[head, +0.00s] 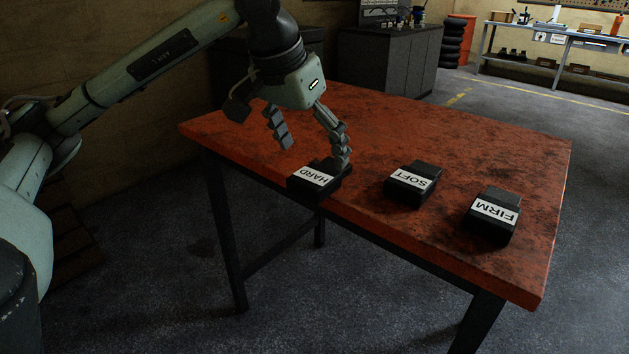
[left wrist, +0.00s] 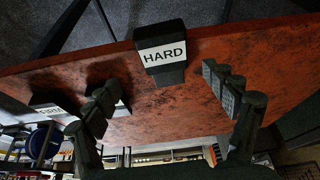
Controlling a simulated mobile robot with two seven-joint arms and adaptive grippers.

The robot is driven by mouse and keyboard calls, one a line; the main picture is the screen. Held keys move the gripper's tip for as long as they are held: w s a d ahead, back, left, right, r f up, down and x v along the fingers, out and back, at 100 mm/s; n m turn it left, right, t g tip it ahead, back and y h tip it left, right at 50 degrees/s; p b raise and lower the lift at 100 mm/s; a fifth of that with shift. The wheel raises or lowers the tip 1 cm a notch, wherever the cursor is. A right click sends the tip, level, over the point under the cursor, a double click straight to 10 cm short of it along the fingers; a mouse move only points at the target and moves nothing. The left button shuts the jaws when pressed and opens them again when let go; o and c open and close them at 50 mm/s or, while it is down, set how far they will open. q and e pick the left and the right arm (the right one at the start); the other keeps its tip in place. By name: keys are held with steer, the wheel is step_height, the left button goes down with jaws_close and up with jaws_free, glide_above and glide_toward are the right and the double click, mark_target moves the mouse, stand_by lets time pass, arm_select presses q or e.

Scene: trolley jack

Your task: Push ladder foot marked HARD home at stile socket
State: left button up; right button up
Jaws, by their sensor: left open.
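The black ladder foot with the white HARD label (head: 313,180) sits at the front edge of the red table. It also shows in the left wrist view (left wrist: 161,52), ahead of my fingers and between their lines. My left gripper (head: 311,152) is open above the table beside the HARD foot. One finger comes down by the foot's far right end in the head view; I cannot tell whether it touches. The foot marked SOFT (head: 411,184) and the foot marked FIRM (head: 492,214) lie to the right. No stile socket is seen. My right gripper is not in view.
The worn red table (head: 440,140) has free room behind the feet. A grey cabinet (head: 385,62), black stacked tyres (head: 457,42) and a workbench (head: 560,38) stand at the back. The floor in front of the table is clear.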

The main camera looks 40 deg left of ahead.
mark_target(318, 173)
arm_select(q)
steer(key=x, duration=0.6)
steer(key=shift+w+a+f, duration=0.1)
steer(key=shift+w+a, duration=0.05)
steer(key=shift+a, duration=0.2)
steer(key=shift+c, duration=0.3)
steer(key=c, duration=1.3)
